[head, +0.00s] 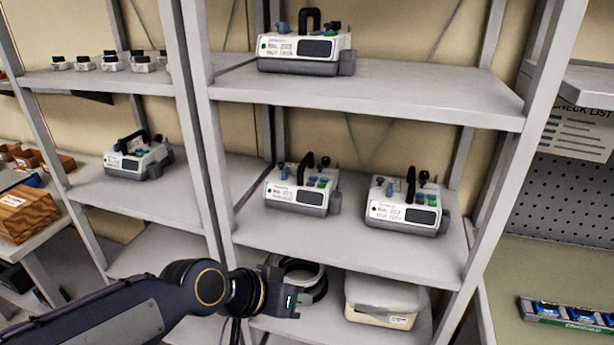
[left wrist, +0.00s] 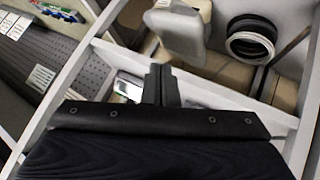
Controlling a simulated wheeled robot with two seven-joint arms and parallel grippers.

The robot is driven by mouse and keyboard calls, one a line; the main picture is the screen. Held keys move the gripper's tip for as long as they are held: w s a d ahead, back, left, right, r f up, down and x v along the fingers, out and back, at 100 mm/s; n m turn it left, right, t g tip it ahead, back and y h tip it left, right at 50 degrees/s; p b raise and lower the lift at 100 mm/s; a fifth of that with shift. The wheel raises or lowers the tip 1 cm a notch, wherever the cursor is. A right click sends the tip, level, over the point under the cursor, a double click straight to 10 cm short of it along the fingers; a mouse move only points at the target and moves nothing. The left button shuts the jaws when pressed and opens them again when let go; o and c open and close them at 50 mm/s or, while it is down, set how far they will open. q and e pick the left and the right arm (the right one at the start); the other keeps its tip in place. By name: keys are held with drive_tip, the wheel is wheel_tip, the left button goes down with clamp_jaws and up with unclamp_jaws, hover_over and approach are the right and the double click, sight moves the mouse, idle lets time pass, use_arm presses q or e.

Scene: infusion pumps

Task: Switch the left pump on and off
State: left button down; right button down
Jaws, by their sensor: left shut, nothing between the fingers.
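On the middle shelf of the near rack stand two white and grey pumps with black handles, coloured knobs and dark screens: the left pump (head: 300,190) and the right pump (head: 405,207). Both stand upright. My left gripper (head: 290,301) is in front of the rack, lower in the picture than the left pump and apart from it. In the left wrist view its fingers (left wrist: 160,84) are together with nothing between them. A white object partly hidden behind the fingers there cannot be told clearly. My right gripper is not in view.
Another pump (head: 304,50) stands on the top shelf, and one more (head: 138,157) on the left rack. Black and white rings (head: 302,278) and a pale box (head: 385,300) lie on the lower shelf. Rack posts flank the shelves. The front strip of the middle shelf is clear.

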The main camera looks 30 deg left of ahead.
use_arm(q)
drive_tip(key=w+a+r+t+y+p, duration=0.1)
drive_tip(key=w+a+r+t+y, duration=0.1)
drive_tip(key=w, duration=0.4)
drive_tip(key=w+a+r+t+y+p, duration=0.1)
drive_tip(key=w+a+r+t+y, duration=0.1)
drive_tip(key=w+a, duration=0.4)
drive_tip(key=w+a+r+n+t+y+p, duration=0.1)
drive_tip(key=w+a+r+t+y, duration=0.1)
drive_tip(key=w+a+r, duration=0.3)
drive_tip(key=w+r+y, duration=0.1)
drive_tip(key=w, duration=0.1)
drive_tip(key=shift+w+y+p, duration=0.3)
drive_tip(key=shift+p, duration=0.1)
drive_tip(key=b, duration=0.1)
hover_over(308, 196)
wheel_tip(308, 196, down, 6)
drive_tip(key=shift+a+r, duration=0.1)
drive_tip(key=shift+r, duration=0.1)
drive_tip(key=shift+f, duration=0.5)
